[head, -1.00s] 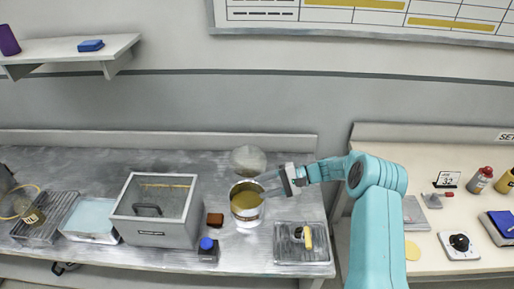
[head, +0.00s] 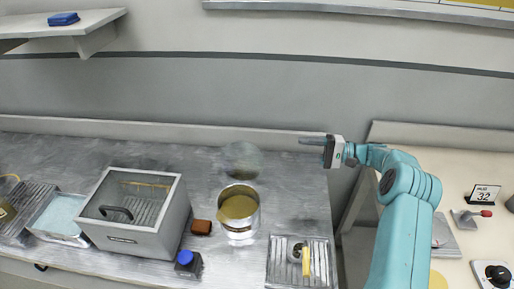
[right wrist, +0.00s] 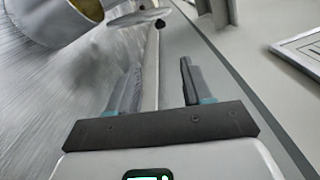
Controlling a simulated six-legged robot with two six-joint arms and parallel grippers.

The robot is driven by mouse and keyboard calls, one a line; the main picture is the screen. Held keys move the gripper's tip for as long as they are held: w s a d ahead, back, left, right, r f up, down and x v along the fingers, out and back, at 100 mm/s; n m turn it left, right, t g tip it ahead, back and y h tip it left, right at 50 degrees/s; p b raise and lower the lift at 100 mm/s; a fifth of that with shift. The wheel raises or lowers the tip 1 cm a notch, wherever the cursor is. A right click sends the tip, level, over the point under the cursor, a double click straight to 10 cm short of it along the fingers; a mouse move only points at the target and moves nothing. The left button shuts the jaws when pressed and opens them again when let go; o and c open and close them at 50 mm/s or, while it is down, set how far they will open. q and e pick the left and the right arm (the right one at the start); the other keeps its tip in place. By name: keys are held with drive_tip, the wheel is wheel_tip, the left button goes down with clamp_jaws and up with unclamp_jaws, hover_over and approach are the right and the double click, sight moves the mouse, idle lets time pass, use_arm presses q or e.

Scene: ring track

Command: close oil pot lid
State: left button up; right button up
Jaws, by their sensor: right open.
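The oil pot (head: 240,226) is a round metal pot with yellowish oil in it, standing on the steel counter. Its lid (head: 243,160) is a grey, glassy-looking disc, raised upright behind the pot's mouth, so the pot is open. In the right wrist view the pot (right wrist: 48,30) is at the top left, and the lid (right wrist: 138,17) shows nearly edge-on beside it. My right gripper (head: 310,140) is open and empty, right of the lid and apart from it. Its two fingers (right wrist: 158,75) are spread in the wrist view. My left gripper is not in view.
A grey lidded box (head: 150,240) stands left of the pot, with a small brown block (head: 201,227) and a blue-topped item (head: 186,262) between. A grated tray (head: 285,272) with a yellow-handled tool lies at front right. The wall rises behind the counter.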

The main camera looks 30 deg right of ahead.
sight(251, 147)
drive_tip(key=p+x, duration=0.1)
drive_tip(key=x, duration=0.4)
drive_tip(key=p+x, duration=0.1)
drive_tip(key=x, duration=0.4)
drive_tip(key=s+r+p+x, duration=0.1)
drive_tip(key=p+x, duration=0.1)
drive_tip(key=x, duration=0.3)
drive_tip(key=shift+w+a, duration=0.2)
drive_tip(key=shift+a, duration=0.4)
drive_tip(key=shift+w+a+f, duration=0.2)
drive_tip(key=shift+w+a, duration=0.1)
drive_tip(key=shift+w, duration=0.1)
drive_tip(key=shift+a+r, duration=0.1)
drive_tip(key=shift+a, duration=0.1)
drive_tip(key=shift+d, duration=0.15)
drive_tip(key=c, duration=0.9)
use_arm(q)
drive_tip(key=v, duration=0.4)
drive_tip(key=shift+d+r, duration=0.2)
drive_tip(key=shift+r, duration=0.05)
use_arm(e)
clamp_jaws()
